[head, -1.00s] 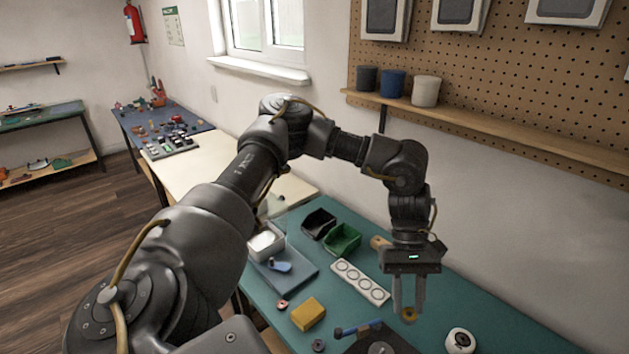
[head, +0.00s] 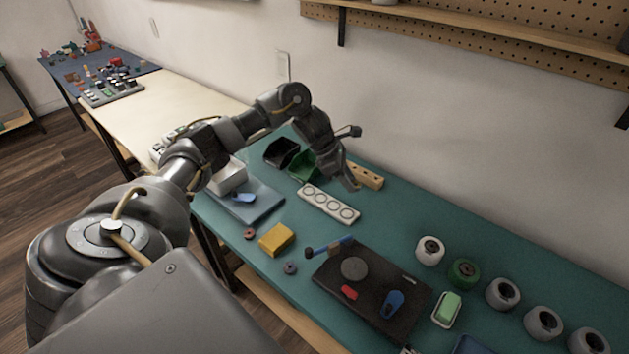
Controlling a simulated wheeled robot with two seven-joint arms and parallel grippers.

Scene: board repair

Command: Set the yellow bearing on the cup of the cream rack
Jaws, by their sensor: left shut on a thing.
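The cream rack (head: 328,204) is a pale strip with a row of several round cups, lying on the teal bench in the head view. My left gripper (head: 352,184) points down just beyond the rack's right half, in front of a wooden block. It is shut on the yellow bearing, which was visible between its fingertips earlier. The bearing is too small or hidden to make out now. I see no bearing sitting in the rack's cups. My right gripper is out of view.
A wooden block (head: 368,178) stands close behind the gripper. Black (head: 281,152) and green (head: 303,166) bins are left of it. A yellow block (head: 277,240), loose rings and a dark board (head: 360,300) with tools lie nearer. Several rolls (head: 503,293) line the right side.

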